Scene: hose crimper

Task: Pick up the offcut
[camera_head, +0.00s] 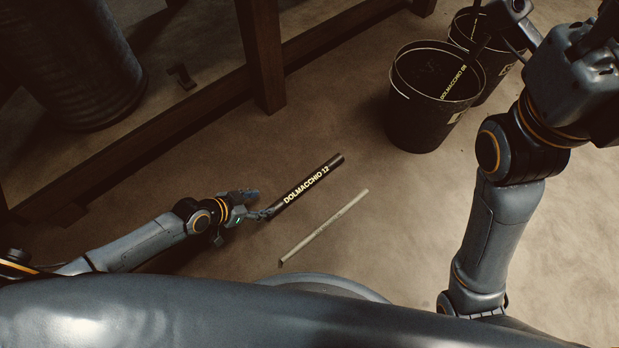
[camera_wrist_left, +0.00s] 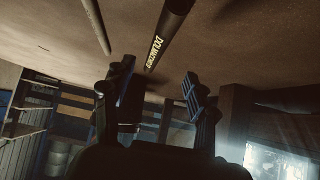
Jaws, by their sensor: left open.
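The offcut, a black hose piece (camera_head: 309,182) printed "DOLMACCHIO 12" in yellow, lies slanted on the brown floor. It also shows in the left wrist view (camera_wrist_left: 168,35), where its near end appears between my fingertips. My left gripper (camera_head: 262,214) is open at the hose's lower left end; its two spread fingers show in the left wrist view (camera_wrist_left: 158,75). Whether they touch the hose I cannot tell. My right gripper (camera_head: 518,30) is at the top right near the buckets, partly cut off and dark; its finger state is unclear.
A thin pale rod (camera_head: 325,228) lies roughly parallel to the hose, on its right. A black bucket (camera_head: 415,125) holds a hose printed "DOLMACCHIO 08"; a second bucket (camera_head: 497,75) stands behind. A wooden post (camera_head: 261,55) and a dark drum (camera_head: 70,60) are at upper left.

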